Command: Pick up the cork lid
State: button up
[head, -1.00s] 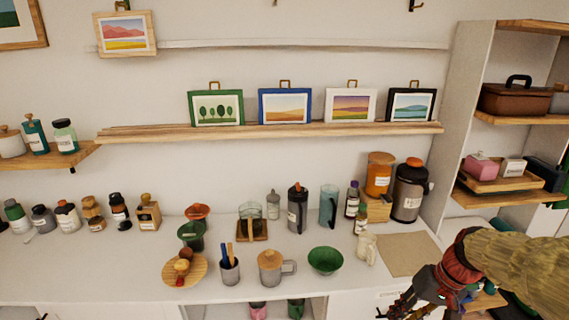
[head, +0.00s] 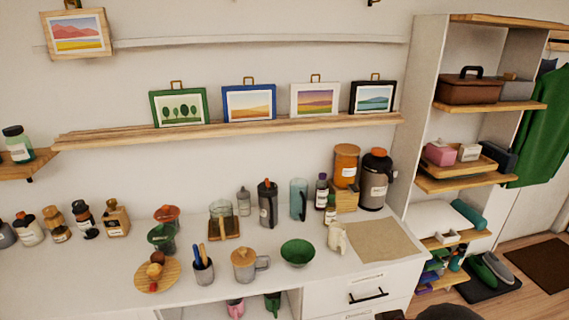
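A tan lid with a small knob (head: 244,254), which looks like cork, sits on top of a grey mug (head: 244,272) on the white counter in the head view. The mug stands upright with its handle to the right. It stands between a grey cup with pens (head: 203,271) and a green bowl (head: 297,254). My gripper is not in view. Only a dark rounded shape shows at the bottom right edge, and I cannot tell which part of what it is.
A round wooden board (head: 157,279) with small items lies left of the pen cup. A glass pitcher (head: 298,199), a dark tumbler (head: 268,203) and a dark canister (head: 374,181) stand behind.

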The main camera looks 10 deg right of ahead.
aim_at(243, 257)
jog(key=k+z, duration=0.4)
jog(key=k+l+z, duration=0.15)
jog(key=z, duration=0.3)
jog(key=u, duration=1.35)
